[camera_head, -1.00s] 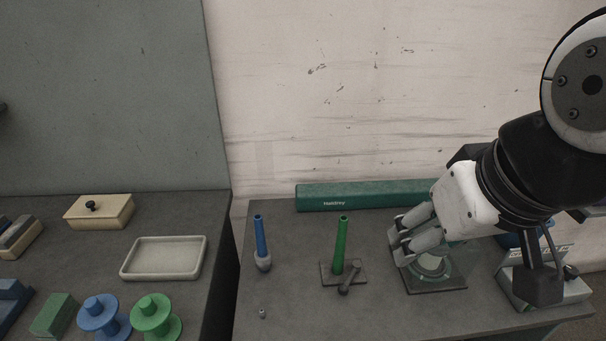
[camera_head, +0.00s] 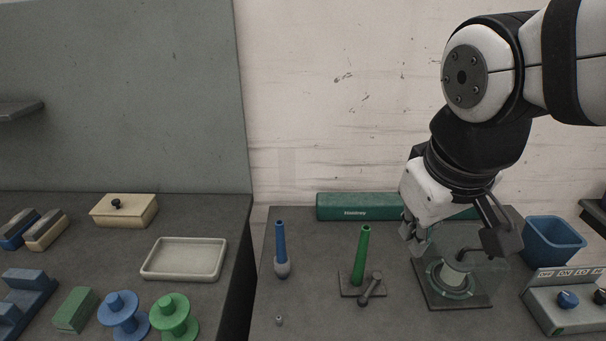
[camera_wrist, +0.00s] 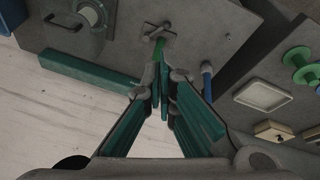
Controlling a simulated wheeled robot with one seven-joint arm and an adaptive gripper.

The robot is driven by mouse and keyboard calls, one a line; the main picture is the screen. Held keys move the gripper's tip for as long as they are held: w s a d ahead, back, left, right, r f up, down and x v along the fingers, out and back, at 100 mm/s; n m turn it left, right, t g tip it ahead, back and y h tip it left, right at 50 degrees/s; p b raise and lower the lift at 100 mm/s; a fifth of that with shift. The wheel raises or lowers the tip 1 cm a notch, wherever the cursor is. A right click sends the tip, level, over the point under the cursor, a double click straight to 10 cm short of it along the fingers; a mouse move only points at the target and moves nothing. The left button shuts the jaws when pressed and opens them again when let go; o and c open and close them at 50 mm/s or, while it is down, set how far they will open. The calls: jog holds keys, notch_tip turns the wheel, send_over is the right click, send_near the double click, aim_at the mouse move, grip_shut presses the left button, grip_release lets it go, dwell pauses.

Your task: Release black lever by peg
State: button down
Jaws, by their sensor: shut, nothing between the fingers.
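A green peg (camera_head: 362,256) rises from the same plate, just left of the lever. My gripper (camera_head: 412,244) is to the right of the peg, above the left side of the round fixture, apart from the lever and pointing down. In the wrist view its fingers (camera_wrist: 162,78) are together and empty. The green peg (camera_wrist: 158,47) and its plate (camera_wrist: 148,30) show beyond the fingertips; the lever is too small to make out clearly there.
A control box (camera_head: 568,304) and blue bin (camera_head: 553,241) are at right. Table in front of the lever is clear.

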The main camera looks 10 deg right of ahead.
aim_at(369, 290)
jog(key=w+a+f+n+g+b, duration=0.1)
jog(key=w+a+f+n, duration=0.2)
jog(key=w+f, duration=0.3)
jog(key=w+a+f+n+g+h+b, duration=0.1)
jog(key=w+a+f+n+g, duration=0.1)
jog(key=f, duration=0.7)
jog(key=w+a+f+n+g+b, duration=0.1)
jog(key=w+a+f+n, duration=0.3)
jog(key=w+f+n, duration=0.2)
jog(key=w+f, duration=0.2)
jog(key=w, duration=0.1)
jog(key=shift+w+f+g, duration=0.3)
jog(key=shift+f, duration=0.05)
jog(key=f, duration=0.3)
jog(key=d+f, duration=0.1)
jog(key=f, duration=0.2)
jog(key=s+d+f, duration=0.1)
jog(key=f, duration=0.3)
jog(key=shift+d+f+b, duration=0.1)
jog(key=shift+b, duration=0.25)
jog(key=shift+s+d+p, duration=0.15)
jog(key=shift+s+d, duration=0.1)
jog(key=shift+d, duration=0.35)
jog(key=shift+s+d+p, duration=0.15)
jog(key=shift+s+d, duration=0.05)
jog(key=shift+d, duration=0.4)
jog(key=shift+s+d+f, duration=0.15)
jog(key=shift+d, duration=0.45)
